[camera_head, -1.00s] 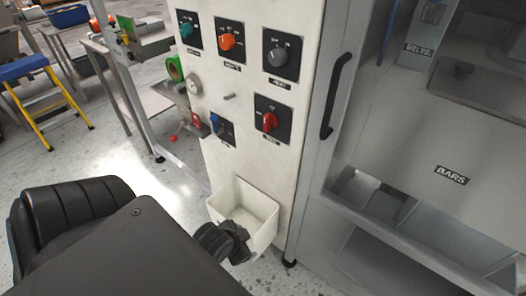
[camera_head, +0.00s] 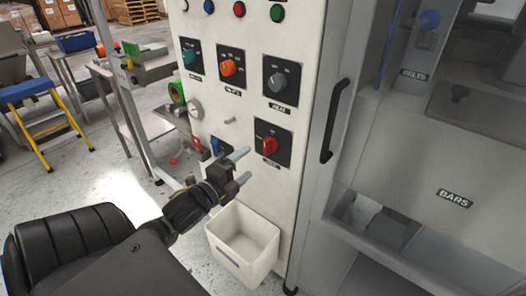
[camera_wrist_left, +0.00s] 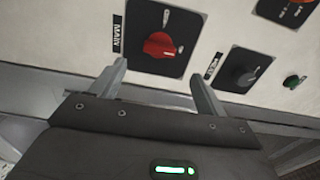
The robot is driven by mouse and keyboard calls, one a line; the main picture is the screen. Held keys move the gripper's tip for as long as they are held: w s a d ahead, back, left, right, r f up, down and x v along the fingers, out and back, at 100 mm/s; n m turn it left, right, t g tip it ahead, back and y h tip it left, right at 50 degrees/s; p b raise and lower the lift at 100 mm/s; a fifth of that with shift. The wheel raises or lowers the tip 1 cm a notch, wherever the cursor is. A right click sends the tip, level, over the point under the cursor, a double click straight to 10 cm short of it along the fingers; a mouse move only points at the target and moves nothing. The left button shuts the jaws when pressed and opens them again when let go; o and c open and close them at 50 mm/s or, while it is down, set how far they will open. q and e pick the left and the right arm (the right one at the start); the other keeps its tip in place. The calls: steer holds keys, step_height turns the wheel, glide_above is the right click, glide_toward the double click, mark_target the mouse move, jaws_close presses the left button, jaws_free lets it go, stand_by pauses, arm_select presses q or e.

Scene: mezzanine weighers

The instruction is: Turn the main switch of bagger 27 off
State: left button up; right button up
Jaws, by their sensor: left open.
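The main switch is a red rotary knob (camera_head: 268,145) on a black square plate, low on the white control panel. In the left wrist view the red knob (camera_wrist_left: 160,45) sits beside a label reading MAIN; its position marks are too small to read. My left gripper (camera_head: 243,166) is open and empty, its fingers pointing at the panel just left of and below the knob. In the left wrist view the gripper (camera_wrist_left: 158,72) has a fingertip on either side of the knob's lower edge, apart from it. No number 27 is legible. My right gripper is not in view.
A grey knob (camera_head: 281,82), an orange knob (camera_head: 228,68) and a teal knob (camera_head: 190,57) sit above. A blue knob is partly hidden by my gripper. A white bin (camera_head: 222,250) hangs below. A black door handle (camera_head: 335,120) stands out to the right.

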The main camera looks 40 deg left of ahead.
mark_target(265, 149)
arm_select(q)
steer(key=w, duration=0.9)
steer(key=shift+a, duration=0.15)
steer(key=shift+s, duration=0.1)
steer(key=shift+c, duration=0.2)
steer(key=c, duration=0.9)
